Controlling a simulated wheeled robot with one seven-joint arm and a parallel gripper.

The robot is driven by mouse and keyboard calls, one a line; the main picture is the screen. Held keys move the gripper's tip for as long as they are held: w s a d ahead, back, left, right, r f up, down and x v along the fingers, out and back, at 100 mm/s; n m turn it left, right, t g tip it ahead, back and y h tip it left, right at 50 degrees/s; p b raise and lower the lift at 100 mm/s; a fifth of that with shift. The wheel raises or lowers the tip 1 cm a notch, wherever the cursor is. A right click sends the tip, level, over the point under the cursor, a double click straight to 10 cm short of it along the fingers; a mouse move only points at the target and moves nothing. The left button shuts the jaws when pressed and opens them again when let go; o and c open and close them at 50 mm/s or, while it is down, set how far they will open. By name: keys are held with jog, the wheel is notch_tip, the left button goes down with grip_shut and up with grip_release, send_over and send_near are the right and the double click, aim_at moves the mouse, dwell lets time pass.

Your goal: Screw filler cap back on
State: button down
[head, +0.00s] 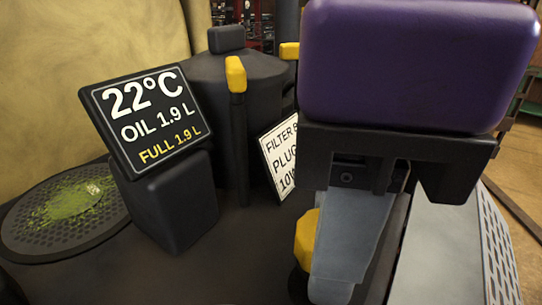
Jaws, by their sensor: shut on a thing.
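My gripper (333,284), with a purple body and grey fingers, fills the right of the head view and points down. It is shut on the yellow filler cap (305,238), which shows only as a faceted strip left of the finger. A dark round part (297,285), perhaps the filler neck, shows just below the cap. The finger hides where they meet, so I cannot tell whether the cap is seated or threaded.
A display (147,117) reads 22°C, OIL 1.9 L, FULL 1.9 L. A yellow-topped dark post (236,75) and a dark cylinder (268,80) stand behind. A white label (282,155) is partly covered. Grass clippings (75,200) lie on a perforated disc at left.

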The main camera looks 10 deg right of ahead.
jog(key=shift+r, duration=0.2)
dwell(0.6)
jog(key=c, duration=0.8)
grip_release()
jog(key=shift+o, duration=0.2)
notch_tip(320, 180, up, 8)
jog(key=p, duration=0.6)
jog(key=shift+s, duration=0.1)
